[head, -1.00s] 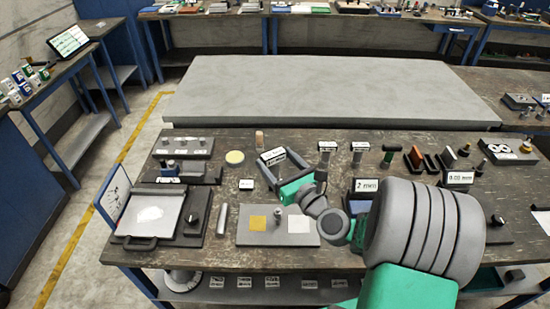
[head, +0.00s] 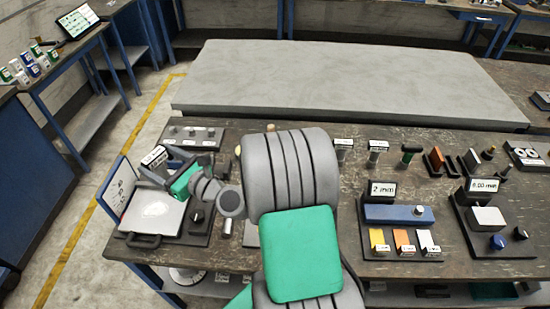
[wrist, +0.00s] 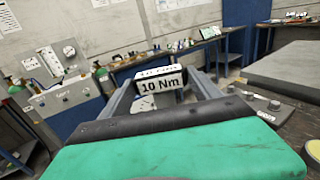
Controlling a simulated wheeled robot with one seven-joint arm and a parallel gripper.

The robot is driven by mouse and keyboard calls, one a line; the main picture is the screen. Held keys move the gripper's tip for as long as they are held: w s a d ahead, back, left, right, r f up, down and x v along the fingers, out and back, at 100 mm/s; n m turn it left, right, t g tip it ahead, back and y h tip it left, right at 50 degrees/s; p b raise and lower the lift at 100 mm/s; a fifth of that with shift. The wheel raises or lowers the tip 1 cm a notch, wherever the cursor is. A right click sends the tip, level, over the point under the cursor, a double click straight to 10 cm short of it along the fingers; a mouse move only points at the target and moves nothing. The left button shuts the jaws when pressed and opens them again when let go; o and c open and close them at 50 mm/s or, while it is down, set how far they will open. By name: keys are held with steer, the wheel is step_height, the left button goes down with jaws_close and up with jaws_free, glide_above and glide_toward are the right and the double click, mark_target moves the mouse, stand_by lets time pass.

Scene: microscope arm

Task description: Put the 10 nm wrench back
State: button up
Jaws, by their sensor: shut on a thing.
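The 10 Nm wrench shows as a block with a white "10 Nm" label (wrist: 162,85) between the two grey fingers in the wrist view. In the head view its label (head: 153,156) is at the left of the workbench, above the scale-like device. My gripper (wrist: 160,74) is shut on the wrench and holds it in the air. In the head view my gripper (head: 163,168) is at the bench's left end, pointing left. The rest of the wrench is hidden by my gripper or too small to make out.
Below my gripper stands a device with a pale plate (head: 150,214) and an upright dial panel (head: 116,186). A grey rack with knobs (head: 192,137) lies behind it. Labelled blocks and a blue device (head: 397,214) stand at right. A large grey table (head: 350,85) is behind.

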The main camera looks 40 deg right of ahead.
steer(key=s+d+f+m+h+b, duration=0.15)
steer(key=d+m+h, duration=0.35)
steer(key=d, duration=0.5)
steer(key=s+d+f+m+h+b, duration=0.1)
steer(key=s+d+m+h, duration=0.15)
steer(key=d+h, duration=0.55)
steer(key=s+d+f+m+g+h, duration=0.2)
steer(key=s+d+m+g+h, duration=0.35)
steer(key=s+d, duration=0.75)
steer(key=w+d+f+b, duration=0.1)
steer(key=w+d+f, duration=0.1)
steer(key=d+f, duration=0.4)
steer(key=w+d+f+b, duration=0.2)
steer(key=d+f, duration=0.5)
steer(key=d, duration=0.2)
steer(key=shift+w, duration=0.3)
